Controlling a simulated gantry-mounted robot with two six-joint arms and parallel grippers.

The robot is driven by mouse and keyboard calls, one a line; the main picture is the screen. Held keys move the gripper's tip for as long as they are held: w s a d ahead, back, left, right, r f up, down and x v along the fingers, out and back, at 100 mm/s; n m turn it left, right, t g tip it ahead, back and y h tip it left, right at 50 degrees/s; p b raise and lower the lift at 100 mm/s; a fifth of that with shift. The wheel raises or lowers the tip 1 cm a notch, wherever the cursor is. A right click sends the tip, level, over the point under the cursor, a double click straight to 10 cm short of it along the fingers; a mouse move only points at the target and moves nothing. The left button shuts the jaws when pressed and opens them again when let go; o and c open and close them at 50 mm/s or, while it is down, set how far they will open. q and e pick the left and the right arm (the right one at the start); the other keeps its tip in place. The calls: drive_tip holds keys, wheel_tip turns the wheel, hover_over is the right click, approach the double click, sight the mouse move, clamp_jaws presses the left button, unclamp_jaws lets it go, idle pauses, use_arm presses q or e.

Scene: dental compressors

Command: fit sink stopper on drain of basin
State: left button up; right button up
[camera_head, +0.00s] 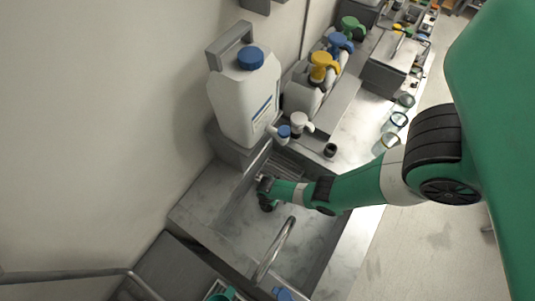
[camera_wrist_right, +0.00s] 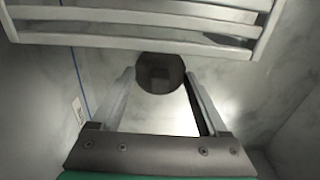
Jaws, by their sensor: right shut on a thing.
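My right arm reaches from the right into the grey sink basin (camera_head: 295,240), with its gripper (camera_head: 265,183) low inside it, near the far wall. In the wrist view the right gripper (camera_wrist_right: 160,78) is shut on a dark round disc, the sink stopper (camera_wrist_right: 160,73), held between the fingertips. The pale basin floor (camera_wrist_right: 155,115) shows below the stopper. I cannot make out the drain in either view; it may be hidden by the stopper or the arm. My left gripper is not in view.
A slatted grey rack (camera_wrist_right: 130,25) spans the wrist view's top, close beyond the stopper. A curved metal tube (camera_head: 275,250) rises at the basin's near side. A white jug with blue cap (camera_head: 245,98) stands behind the basin. Bottles with yellow (camera_head: 322,66) and blue tops stand farther right.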

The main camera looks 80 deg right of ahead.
drive_tip(key=shift+f, duration=0.3)
drive_tip(key=shift+f+b, duration=0.6)
drive_tip(key=shift+b, duration=0.05)
drive_tip(key=o, duration=1.2)
drive_tip(key=shift+o, duration=0.2)
drive_tip(key=shift+r, duration=0.1)
wheel_tip(320, 180, up, 12)
drive_tip(key=p, duration=1.2)
drive_tip(key=shift+f, duration=0.2)
